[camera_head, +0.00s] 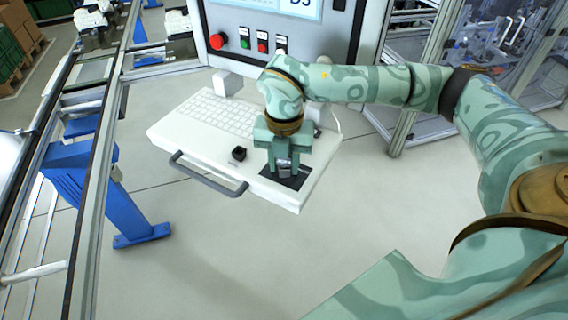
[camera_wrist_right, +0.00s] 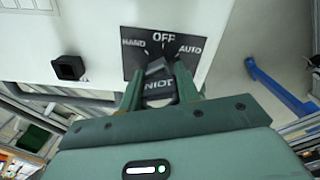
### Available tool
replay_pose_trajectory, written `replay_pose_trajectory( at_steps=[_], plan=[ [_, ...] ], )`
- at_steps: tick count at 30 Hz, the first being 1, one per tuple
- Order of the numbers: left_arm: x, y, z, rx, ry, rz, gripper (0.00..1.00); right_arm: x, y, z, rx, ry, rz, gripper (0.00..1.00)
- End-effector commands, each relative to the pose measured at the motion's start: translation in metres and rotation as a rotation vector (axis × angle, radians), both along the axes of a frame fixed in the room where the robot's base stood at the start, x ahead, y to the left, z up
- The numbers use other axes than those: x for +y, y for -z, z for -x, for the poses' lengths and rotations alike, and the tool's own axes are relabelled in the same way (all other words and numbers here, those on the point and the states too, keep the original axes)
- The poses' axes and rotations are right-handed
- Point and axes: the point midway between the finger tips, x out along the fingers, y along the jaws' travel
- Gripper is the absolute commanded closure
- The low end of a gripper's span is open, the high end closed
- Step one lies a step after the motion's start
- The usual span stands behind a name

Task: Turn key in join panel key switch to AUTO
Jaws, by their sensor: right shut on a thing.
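The black key switch plate (camera_head: 298,184) is at the near right corner of the white keyboard panel (camera_head: 200,130). In the right wrist view, the plate (camera_wrist_right: 133,62) reads HAND at left, OFF at top and AUTO at right. My right gripper (camera_head: 284,168) points down over the switch. Its fingers (camera_wrist_right: 158,78) are shut on the grey key (camera_wrist_right: 157,66), one on each side. A dark label reading JOIN upside down (camera_wrist_right: 158,86) shows between the fingers. The key appears turned near OFF, but its exact angle is unclear. My left gripper is out of view.
A small black square part (camera_head: 239,154) stands on the panel left of the switch. A grey handle bar (camera_head: 207,176) runs along the panel's front edge. A cabinet face (camera_head: 270,25) with a red button (camera_head: 217,41) rises behind. A conveyor frame (camera_head: 95,150) stands at left.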

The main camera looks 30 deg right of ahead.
Motion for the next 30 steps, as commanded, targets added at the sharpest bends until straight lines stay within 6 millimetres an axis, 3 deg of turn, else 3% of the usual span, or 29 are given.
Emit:
replay_pose_trajectory(
  at_steps=[12, 26, 30],
  plan=[
    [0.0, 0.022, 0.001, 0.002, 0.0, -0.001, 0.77, 0.0, 0.003, 0.001, 0.002, 0.451, 0.0, 0.89],
    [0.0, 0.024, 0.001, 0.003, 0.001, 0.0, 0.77, 0.0, 0.001, 0.0, 0.001, 0.527, -0.001, 0.89],
    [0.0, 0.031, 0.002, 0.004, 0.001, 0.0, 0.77, 0.0, 0.003, 0.0, 0.001, 0.651, 0.0, 0.89]
  ],
)
